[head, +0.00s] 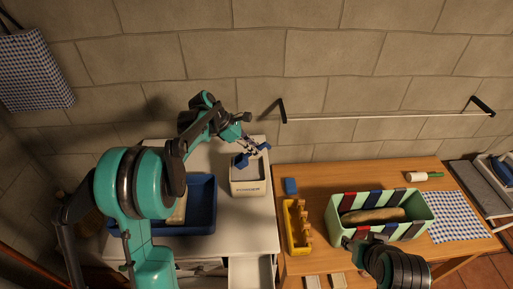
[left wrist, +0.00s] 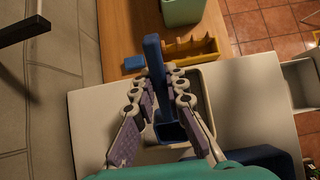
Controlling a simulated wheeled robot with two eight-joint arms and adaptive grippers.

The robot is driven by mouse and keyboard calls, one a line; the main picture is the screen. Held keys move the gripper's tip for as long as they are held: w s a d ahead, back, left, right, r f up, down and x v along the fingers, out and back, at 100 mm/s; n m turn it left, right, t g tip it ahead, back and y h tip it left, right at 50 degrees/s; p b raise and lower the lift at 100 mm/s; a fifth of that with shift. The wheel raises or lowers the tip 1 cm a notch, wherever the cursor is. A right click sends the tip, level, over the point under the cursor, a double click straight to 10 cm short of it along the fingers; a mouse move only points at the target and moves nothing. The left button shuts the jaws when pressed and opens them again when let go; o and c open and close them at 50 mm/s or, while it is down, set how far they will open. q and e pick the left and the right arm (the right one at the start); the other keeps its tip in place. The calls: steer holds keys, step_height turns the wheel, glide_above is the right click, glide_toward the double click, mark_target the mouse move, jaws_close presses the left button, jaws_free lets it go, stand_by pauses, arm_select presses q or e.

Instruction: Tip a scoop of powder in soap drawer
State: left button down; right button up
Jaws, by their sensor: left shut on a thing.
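My left gripper (head: 254,148) is shut on a blue scoop (head: 240,161). It holds the scoop over the white box marked POWDER (head: 248,188), which stands on a white machine top (head: 225,240). In the left wrist view the scoop (left wrist: 154,60) is between the fingers, its cup close to my palm; I cannot tell whether it holds powder or whether it touches the box (left wrist: 208,85). An open white drawer (head: 250,273) sticks out from the machine's front, and it also shows at the right of the left wrist view (left wrist: 302,82). My right gripper (head: 358,241) is near the green bin, its fingers unclear.
A blue tub (head: 203,210) stands left of the powder box. On the wooden table (head: 300,178) are a yellow peg holder (head: 289,232), a blue block (head: 290,186), a striped green bin (head: 426,226) and a checked cloth (head: 458,215). A rail (head: 380,116) runs along the stone wall.

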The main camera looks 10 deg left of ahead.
mark_target(241, 160)
arm_select(q)
step_height(241, 160, down, 2)
steer(key=shift+s+f+b, duration=0.1)
steer(key=shift+b, duration=0.55)
steer(key=shift+f+b, duration=1.9)
steer(key=shift+f, duration=0.55)
arm_select(e)
steer(key=shift+s+f, duration=0.1)
steer(key=shift+f, duration=2.75)
